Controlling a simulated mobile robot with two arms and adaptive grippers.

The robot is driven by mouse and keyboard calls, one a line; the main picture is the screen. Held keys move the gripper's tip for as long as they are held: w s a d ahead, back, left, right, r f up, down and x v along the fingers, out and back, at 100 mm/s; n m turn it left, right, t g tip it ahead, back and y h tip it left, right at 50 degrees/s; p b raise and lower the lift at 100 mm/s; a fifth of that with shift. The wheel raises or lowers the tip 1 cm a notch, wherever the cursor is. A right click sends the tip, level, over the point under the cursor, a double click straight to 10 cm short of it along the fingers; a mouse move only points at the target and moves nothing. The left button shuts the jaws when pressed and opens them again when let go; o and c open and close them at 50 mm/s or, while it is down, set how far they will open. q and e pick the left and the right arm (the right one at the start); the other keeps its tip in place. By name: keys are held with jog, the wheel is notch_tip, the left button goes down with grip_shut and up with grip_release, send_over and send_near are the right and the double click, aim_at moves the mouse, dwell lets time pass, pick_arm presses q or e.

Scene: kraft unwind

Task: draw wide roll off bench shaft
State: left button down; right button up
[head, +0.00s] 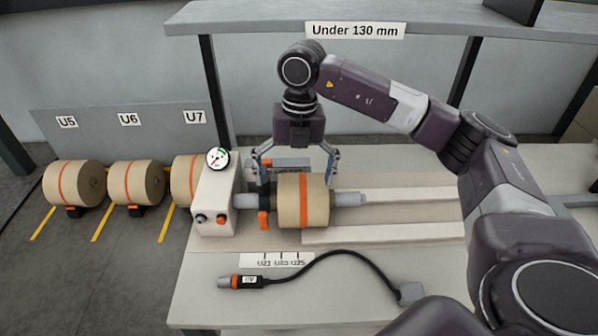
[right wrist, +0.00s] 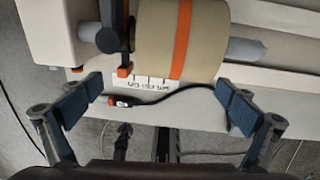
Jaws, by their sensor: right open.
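The wide roll (head: 303,201), tan with an orange band, sits on the grey bench shaft (head: 348,199) that sticks out of the white unit. A black collar with an orange lever (head: 263,220) is on the shaft at the roll's left side. The roll also shows at the top of the right wrist view (right wrist: 195,40). My right gripper (head: 296,176) points down above the roll. Its fingers are spread wide, one to each side of the roll in the head view, and nothing is between the pads in the right wrist view (right wrist: 160,100). My left gripper is not in view.
The white unit (head: 216,195) carries a gauge (head: 218,160) and knobs. A black cable with a grey-orange plug (head: 240,282) lies on the bench front. Rails (head: 400,234) run right of the roll. A shelf (head: 400,18) overhangs behind. Three rolls (head: 73,184) stand at left.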

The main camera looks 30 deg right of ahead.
aim_at(304, 190)
jog(key=shift+d+r+h, duration=0.25)
jog(key=shift+d+h, duration=0.05)
jog(key=shift+d, duration=0.65)
jog(key=shift+s+d+m, duration=0.1)
jog(key=shift+d+m, duration=0.15)
jog(key=shift+m, duration=0.05)
notch_tip(304, 190, down, 8)
jog(key=shift+r+p, duration=0.15)
jog(key=shift+p, duration=0.75)
jog(key=c, duration=1.8)
jog(key=o, duration=1.3)
jog(key=c, duration=0.8)
